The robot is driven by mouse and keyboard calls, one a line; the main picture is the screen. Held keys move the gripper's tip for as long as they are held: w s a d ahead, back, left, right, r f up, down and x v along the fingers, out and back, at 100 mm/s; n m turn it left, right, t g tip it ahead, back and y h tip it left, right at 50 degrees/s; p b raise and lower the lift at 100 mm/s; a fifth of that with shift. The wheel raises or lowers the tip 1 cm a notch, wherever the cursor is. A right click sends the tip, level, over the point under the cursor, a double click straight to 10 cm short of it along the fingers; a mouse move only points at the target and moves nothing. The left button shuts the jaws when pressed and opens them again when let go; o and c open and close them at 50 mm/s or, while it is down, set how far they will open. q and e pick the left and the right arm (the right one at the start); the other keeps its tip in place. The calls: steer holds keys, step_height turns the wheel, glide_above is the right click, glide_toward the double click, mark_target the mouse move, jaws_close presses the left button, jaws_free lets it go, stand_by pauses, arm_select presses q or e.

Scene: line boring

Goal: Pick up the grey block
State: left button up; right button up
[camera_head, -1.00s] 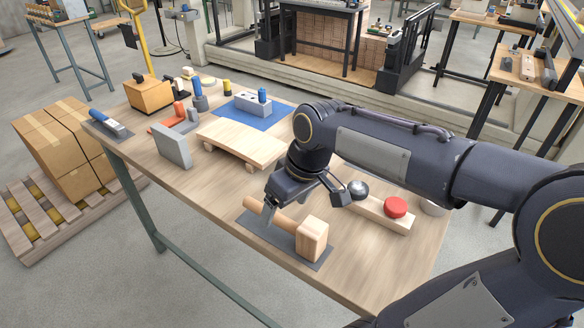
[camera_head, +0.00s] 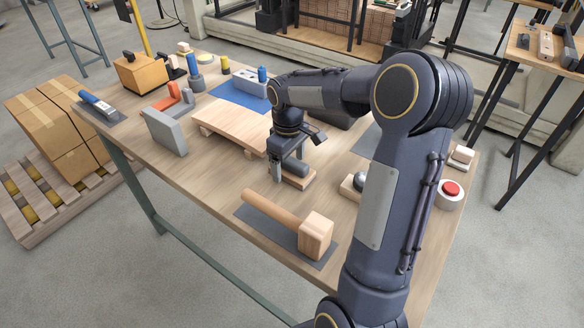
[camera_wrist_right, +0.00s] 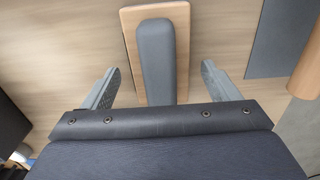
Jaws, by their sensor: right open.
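A grey block (camera_head: 296,168), long with a rounded end, lies on a small wooden board (camera_head: 302,183) on the workbench, partly hidden by my right gripper (camera_head: 288,167). In the right wrist view the grey block (camera_wrist_right: 155,55) lies along the wooden board (camera_wrist_right: 182,30). My right gripper's fingers (camera_wrist_right: 160,70) are open, one on each side of the block and board, with gaps and no visible contact. The gripper points down at them. My left gripper is not in view.
A wooden mallet (camera_head: 316,236) on a dark mat lies in front of my right gripper. A low wooden platform (camera_head: 235,125) stands close behind to the left. An upright grey plate (camera_head: 165,132) stands farther left. A red button (camera_head: 451,188) is at the right.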

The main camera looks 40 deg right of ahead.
steer(key=shift+f, duration=0.35)
steer(key=shift+c, duration=0.4)
steer(key=c, duration=1.1)
steer(key=shift+r, duration=0.15)
steer(key=shift+r, duration=0.65)
steer(key=d+r, duration=0.1)
steer(key=r, duration=0.1)
steer(key=s+d+r, duration=0.1)
steer(key=r, duration=0.1)
steer(key=s+d+r, duration=0.1)
steer(key=r, duration=0.1)
steer(key=shift+d+r, duration=0.25)
steer(key=shift+d, duration=0.1)
steer(key=s+d+r, duration=0.1)
steer(key=d, duration=0.1)
steer(key=s+d+r, duration=0.2)
steer(key=d, duration=0.1)
steer(key=s+d+r, duration=0.2)
steer(key=d, duration=0.1)
steer(key=shift+s+d, duration=0.1)
steer(key=shift+d, duration=0.1)
